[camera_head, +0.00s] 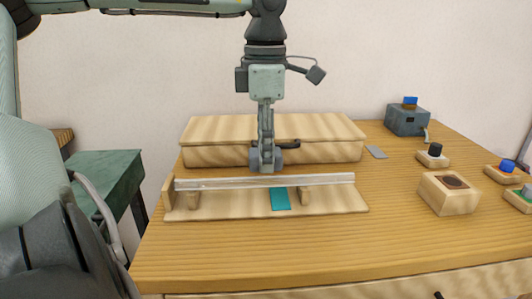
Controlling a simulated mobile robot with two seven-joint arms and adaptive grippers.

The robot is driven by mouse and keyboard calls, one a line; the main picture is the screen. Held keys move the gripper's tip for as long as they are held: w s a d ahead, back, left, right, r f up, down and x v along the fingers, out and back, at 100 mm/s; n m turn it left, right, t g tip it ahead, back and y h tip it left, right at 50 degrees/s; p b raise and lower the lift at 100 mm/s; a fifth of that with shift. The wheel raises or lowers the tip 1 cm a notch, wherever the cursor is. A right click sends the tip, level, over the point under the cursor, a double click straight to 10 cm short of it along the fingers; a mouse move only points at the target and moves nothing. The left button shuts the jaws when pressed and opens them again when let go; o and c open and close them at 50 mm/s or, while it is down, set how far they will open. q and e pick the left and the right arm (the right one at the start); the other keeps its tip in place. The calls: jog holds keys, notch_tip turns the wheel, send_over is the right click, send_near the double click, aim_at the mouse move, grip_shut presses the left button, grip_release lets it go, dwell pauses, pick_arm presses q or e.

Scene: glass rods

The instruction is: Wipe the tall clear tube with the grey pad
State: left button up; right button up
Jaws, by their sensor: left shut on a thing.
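The clear tube (325,180) lies level, left to right, on the supports of a low wooden rack (235,207) on the table. My left gripper (265,164) points straight down over the left-middle part of the tube. It is shut on the grey pad (253,160), whose sides show on both sides of the finger. The pad's lower edge is just above or behind the tube; I cannot tell if they touch. My right gripper is out of view.
A teal patch (280,200) lies on the rack's base. A long wooden box (325,150) stands behind. The table's front is clear.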

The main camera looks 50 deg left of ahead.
pick_arm(q)
jog(key=shift+r+p, duration=0.3)
jog(key=shift+r, duration=0.2)
notch_tip(320, 180, up, 2)
jog(key=shift+r, duration=1.35)
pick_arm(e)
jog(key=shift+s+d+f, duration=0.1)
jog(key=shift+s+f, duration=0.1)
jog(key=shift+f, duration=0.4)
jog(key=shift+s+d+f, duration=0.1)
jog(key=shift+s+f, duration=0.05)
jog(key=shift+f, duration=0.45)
